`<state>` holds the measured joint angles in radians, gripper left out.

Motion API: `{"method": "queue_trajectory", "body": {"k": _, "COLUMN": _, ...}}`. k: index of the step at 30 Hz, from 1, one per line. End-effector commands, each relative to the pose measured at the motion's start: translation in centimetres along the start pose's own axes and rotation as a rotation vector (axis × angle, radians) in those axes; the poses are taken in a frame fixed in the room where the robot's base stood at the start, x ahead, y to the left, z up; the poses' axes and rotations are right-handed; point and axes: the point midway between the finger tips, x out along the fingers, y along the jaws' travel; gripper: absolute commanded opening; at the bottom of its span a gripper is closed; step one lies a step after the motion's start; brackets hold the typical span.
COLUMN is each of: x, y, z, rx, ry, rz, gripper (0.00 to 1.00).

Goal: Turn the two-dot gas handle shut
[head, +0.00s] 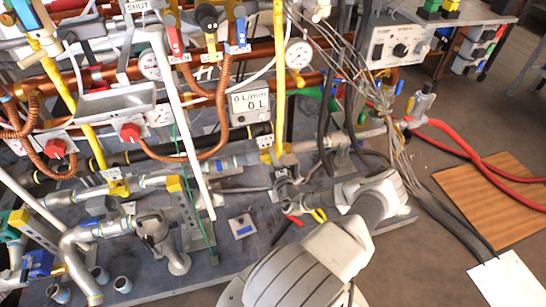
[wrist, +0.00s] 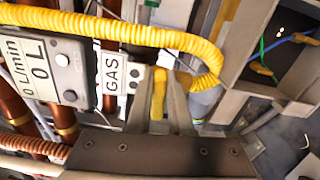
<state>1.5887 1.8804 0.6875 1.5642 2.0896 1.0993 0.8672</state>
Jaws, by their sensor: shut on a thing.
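A GAS label (wrist: 112,73) shows in the wrist view, with two small dark dots on the pale plate at its right end. Beside it, my gripper (wrist: 161,76) is shut on a yellow gas handle (wrist: 158,98), which stands between the two grey fingers. The fingers hide part of the handle. In the head view my gripper (head: 283,178) is at the yellow gas fitting (head: 276,155), below the small label (head: 264,142) at the foot of a yellow pipe. The handle itself is hard to make out there.
A flow meter (head: 250,106) reading 0 L/min is just above left of my gripper. A yellow corrugated hose (wrist: 110,28) crosses close above the fingers in the wrist view. Hanging cables (head: 345,60) are to the right. Loose tools (head: 290,222) lie below on the grey board.

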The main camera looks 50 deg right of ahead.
Motion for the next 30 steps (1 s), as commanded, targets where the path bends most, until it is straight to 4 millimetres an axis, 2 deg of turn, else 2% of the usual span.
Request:
{"method": "queue_trajectory", "body": {"k": 8, "x": 0.02, "y": -0.13, "z": -0.03, "rx": 0.069, "ry": 0.0, "rz": 0.0, "gripper": 0.0}}
{"method": "queue_trajectory", "body": {"k": 21, "x": 0.03, "y": -0.11, "z": -0.04, "rx": 0.077, "ry": 0.0, "rz": 0.0, "gripper": 0.0}}
{"method": "queue_trajectory", "body": {"k": 22, "x": 0.03, "y": -0.11, "z": -0.04, "rx": 0.077, "ry": 0.0, "rz": 0.0, "gripper": 0.22}}
{"method": "queue_trajectory", "body": {"k": 24, "x": 0.03, "y": -0.11, "z": -0.04, "rx": 0.077, "ry": 0.001, "rz": 0.0, "gripper": 0.35}}
{"method": "queue_trajectory", "body": {"k": 27, "x": 0.02, "y": -0.12, "z": -0.03, "rx": 0.077, "ry": 0.0, "rz": 0.0, "gripper": 0.49}}
{"method": "queue_trajectory", "body": {"k": 30, "x": 0.01, "y": -0.12, "z": -0.02, "rx": 0.076, "ry": 0.0, "rz": 0.0, "gripper": 0.49}}
